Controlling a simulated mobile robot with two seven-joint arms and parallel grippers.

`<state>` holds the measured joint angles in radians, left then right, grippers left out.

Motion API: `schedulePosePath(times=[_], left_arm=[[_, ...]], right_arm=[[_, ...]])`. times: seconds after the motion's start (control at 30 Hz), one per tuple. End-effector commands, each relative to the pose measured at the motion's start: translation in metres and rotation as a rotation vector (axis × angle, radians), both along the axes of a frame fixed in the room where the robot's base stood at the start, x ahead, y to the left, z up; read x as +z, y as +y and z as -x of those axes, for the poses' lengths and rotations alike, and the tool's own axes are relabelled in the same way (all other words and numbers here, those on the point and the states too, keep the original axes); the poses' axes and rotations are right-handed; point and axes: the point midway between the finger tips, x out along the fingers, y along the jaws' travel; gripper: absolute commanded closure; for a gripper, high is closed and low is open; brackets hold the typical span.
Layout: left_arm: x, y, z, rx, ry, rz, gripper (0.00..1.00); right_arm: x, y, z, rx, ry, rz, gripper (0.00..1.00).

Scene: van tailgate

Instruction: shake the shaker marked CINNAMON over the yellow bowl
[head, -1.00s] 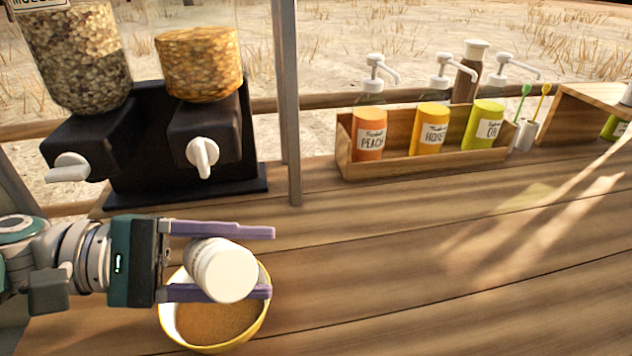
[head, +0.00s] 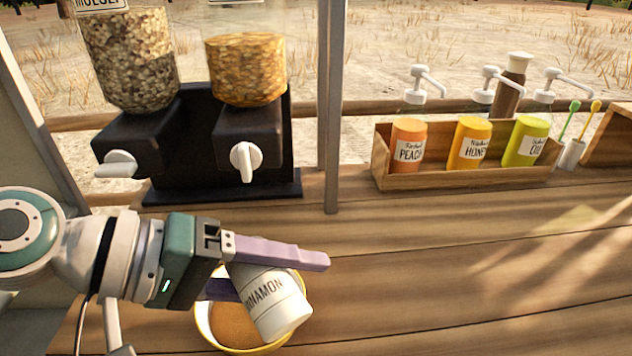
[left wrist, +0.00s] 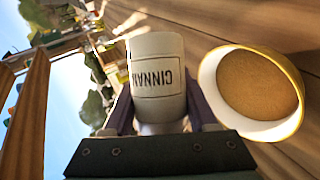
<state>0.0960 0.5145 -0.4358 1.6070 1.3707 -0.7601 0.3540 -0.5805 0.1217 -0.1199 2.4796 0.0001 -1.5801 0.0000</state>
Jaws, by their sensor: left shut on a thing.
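The white shaker marked CINNAMON (head: 270,300) is held in my left gripper (head: 270,272), whose purple fingers close on its sides. It is tilted, its white end pointing down and to the right in the head view. The yellow bowl (head: 205,326) stands on the wooden counter below and behind it, holding a brown filling. In the left wrist view the shaker (left wrist: 157,75) lies between the fingers (left wrist: 160,115), with its label upside down, and the bowl (left wrist: 292,122) is to its right. My right gripper is not in view.
A black double dispenser (head: 215,150) with white knobs stands behind the bowl. A grey post (head: 331,110) rises to its right. A small cup (head: 571,155) holds stirrers. The counter's right front is clear.

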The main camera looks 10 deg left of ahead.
Motion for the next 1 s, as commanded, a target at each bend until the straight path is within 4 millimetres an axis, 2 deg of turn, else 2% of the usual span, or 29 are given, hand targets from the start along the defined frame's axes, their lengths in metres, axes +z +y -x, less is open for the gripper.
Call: schedulePosePath(times=[0.03, 0.7, 0.8, 1.0], left_arm=[[0.012, -0.002, 0.003, 0.000, -0.032, -0.035, 1.00], [0.048, -0.015, 0.014, 0.006, -0.545, -0.564, 1.00], [0.051, -0.016, 0.015, 0.005, -0.638, -0.662, 1.00], [0.058, -0.017, 0.017, 0.005, -0.797, -0.827, 1.00]], right_arm=[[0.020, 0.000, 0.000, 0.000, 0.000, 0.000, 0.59], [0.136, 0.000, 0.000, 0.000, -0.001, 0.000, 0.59], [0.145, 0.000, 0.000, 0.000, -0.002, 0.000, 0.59], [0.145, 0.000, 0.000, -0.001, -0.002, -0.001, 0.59]])
